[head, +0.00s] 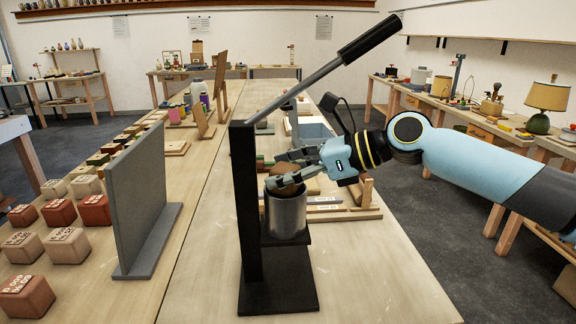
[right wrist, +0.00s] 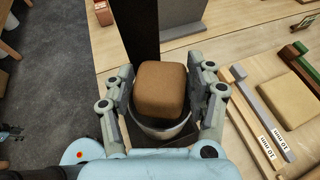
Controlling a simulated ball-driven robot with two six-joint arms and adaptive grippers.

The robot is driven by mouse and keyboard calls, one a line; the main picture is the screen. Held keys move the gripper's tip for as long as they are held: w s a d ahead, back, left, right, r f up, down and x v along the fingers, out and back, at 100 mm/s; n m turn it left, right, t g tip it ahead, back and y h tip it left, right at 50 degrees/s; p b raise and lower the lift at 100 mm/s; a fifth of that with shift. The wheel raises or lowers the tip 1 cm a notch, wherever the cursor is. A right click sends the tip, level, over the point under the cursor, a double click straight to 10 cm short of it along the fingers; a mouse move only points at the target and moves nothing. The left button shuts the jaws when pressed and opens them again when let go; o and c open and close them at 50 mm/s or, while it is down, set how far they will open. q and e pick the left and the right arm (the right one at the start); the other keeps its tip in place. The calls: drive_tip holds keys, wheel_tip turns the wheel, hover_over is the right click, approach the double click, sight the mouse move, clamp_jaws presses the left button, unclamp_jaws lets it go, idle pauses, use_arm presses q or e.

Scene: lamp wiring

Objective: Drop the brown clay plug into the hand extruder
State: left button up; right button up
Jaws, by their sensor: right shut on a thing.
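The brown clay plug (right wrist: 162,88) is a rounded block held between the two fingers of my right gripper (right wrist: 166,92). In the head view the right gripper (head: 285,178) is over the mouth of the hand extruder's metal cylinder (head: 286,215), and part of the plug (head: 284,187) shows between the fingers. The plug is at the cylinder's opening; I cannot tell how far its lower end is inside. The extruder has a black upright post and base (head: 278,293) and a raised lever with a black handle (head: 370,38). My left gripper is out of view.
A grey upright panel (head: 138,200) stands left of the extruder, with several stamped clay blocks (head: 68,245) beyond it. Wooden strips and a tan slab (right wrist: 291,103) lie right of the extruder. The table front right (head: 380,280) is clear.

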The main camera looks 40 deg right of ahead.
drive_tip(key=shift+f, duration=0.1)
drive_tip(key=o, duration=1.6)
